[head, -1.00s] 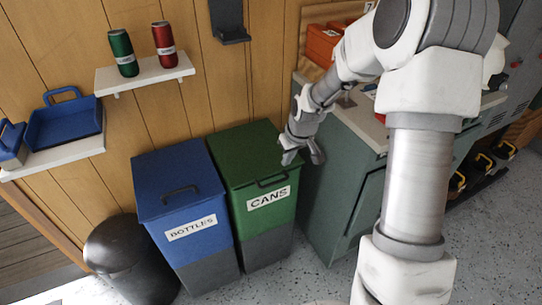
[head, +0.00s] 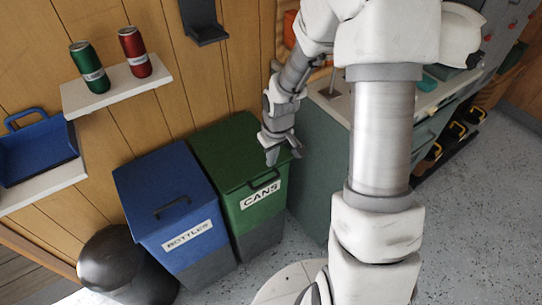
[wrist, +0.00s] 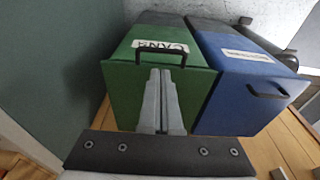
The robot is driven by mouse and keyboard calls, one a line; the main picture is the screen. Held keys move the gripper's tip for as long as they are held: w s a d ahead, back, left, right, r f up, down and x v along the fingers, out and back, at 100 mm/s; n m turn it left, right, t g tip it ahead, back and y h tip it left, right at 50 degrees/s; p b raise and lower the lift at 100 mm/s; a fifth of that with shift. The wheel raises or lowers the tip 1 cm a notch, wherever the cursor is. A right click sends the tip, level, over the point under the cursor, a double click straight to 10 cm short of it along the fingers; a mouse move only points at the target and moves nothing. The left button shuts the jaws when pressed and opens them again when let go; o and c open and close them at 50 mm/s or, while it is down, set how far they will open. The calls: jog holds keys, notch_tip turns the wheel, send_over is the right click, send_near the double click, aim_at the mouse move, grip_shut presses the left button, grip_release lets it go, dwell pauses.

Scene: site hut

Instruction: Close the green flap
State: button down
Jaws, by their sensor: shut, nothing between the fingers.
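The green flap (head: 224,150) is the lid of the green bin labelled CANS (head: 257,211). It lies flat on top of the bin and looks closed, with a dark handle (head: 264,180) near its front edge. My gripper (head: 282,154) is above the front right part of the flap, fingers pointing down. In the wrist view my gripper (wrist: 160,76) is shut and empty, with its fingertips in front of the green flap (wrist: 125,95) near the handle (wrist: 161,54). I cannot tell whether the fingertips touch the flap.
The blue bin labelled BOTTLES (head: 182,222) stands left of the green bin. A dark round bin (head: 112,262) stands further left. A wall shelf (head: 115,88) holds a green can and a red can. A teal cabinet (head: 318,165) stands close on the right.

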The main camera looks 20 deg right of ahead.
jog(key=f, duration=0.3)
jog(key=w+f+b, duration=0.1)
jog(key=f, duration=0.6)
jog(key=shift+w+a+b, duration=0.25)
jog(key=shift+b, duration=0.1)
jog(key=shift+f, duration=0.15)
jog(key=shift+f+b, duration=0.75)
jog(key=shift+f, duration=0.05)
jog(key=shift+s+f+b, duration=0.35)
jog(key=shift+f+b, duration=0.1)
jog(key=shift+f, duration=0.1)
notch_tip(320, 180, up, 15)
jog(key=p, duration=0.5)
send_over(268, 182)
jog(key=s+d, duration=0.1)
jog(key=s, duration=0.2)
jog(key=shift+w+r, duration=0.15)
jog(key=shift+r, duration=0.1)
